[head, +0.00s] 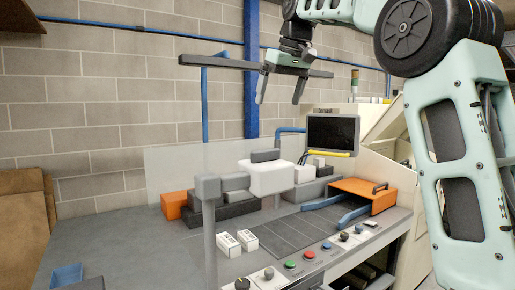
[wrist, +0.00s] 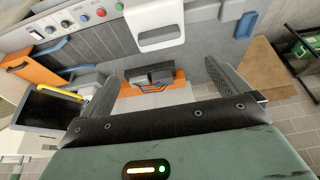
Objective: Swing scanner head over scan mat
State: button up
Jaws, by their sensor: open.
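The scanner head (head: 270,178) is a white box with a grey block on top, held out from a grey post (head: 209,235) by a short grey arm. It appears at the top of the wrist view (wrist: 156,22). The scan mat (head: 284,236) is a dark, lined panel on the bench. The head stands beside it, behind and to the left in the head view; the mat also shows in the wrist view (wrist: 88,42). My gripper (head: 277,102) is open and empty, high above the bench behind the scanner head, touching nothing; its fingers show in the wrist view (wrist: 160,72).
A black monitor (head: 332,132) and an orange cover (head: 372,191) with blue rails stand right of the mat. Two small white boxes (head: 237,242) lie in front of the head. Knobs and buttons (head: 308,254) line the front edge. A clear panel (head: 176,172) stands behind.

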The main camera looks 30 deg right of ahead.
aim_at(266, 150)
jog(key=p+x, duration=0.2)
jog(key=x, duration=1.5)
jog(key=shift+w+d, duration=0.1)
jog(key=shift+d, duration=0.05)
